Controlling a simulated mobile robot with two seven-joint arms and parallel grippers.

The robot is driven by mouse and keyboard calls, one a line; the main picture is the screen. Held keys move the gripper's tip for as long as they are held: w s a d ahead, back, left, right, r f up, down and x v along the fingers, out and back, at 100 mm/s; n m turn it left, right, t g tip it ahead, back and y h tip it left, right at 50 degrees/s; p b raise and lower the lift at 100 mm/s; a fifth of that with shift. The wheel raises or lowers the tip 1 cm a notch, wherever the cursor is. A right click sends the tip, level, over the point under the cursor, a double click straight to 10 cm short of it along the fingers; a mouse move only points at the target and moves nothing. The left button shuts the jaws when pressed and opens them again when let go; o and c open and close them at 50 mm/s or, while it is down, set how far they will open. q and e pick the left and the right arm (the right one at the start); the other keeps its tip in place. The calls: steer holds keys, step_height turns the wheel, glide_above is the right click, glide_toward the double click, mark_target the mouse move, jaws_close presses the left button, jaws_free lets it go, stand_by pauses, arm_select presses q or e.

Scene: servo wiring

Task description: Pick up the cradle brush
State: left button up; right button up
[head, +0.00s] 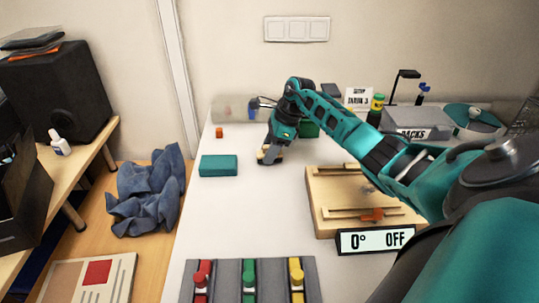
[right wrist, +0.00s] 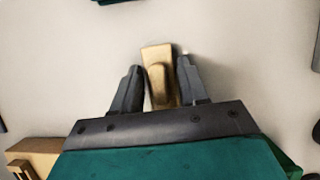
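The cradle brush, a small tan wooden block with a raised, rounded handle (right wrist: 160,72), stands between the fingers of my right gripper (right wrist: 160,85) in the right wrist view. A finger is on each side of it, with narrow gaps, so the gripper looks open around it. In the head view my right gripper (head: 268,152) points down at the white table, and only a little of the brush (head: 262,155) shows beside the fingers. The brush's underside is hidden. My left gripper is not in view.
A wooden board (head: 322,190) with slats is to the right, behind a display (head: 375,240) reading "0° OFF". A grey tray (head: 234,265) with coloured connectors is in front. The table's middle is clear.

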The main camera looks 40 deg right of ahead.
steer(key=c, duration=0.7)
step_height(320, 180, up, 20)
steer(key=shift+p, duration=0.7)
steer(key=o, duration=0.5)
steer(key=c, duration=0.4)
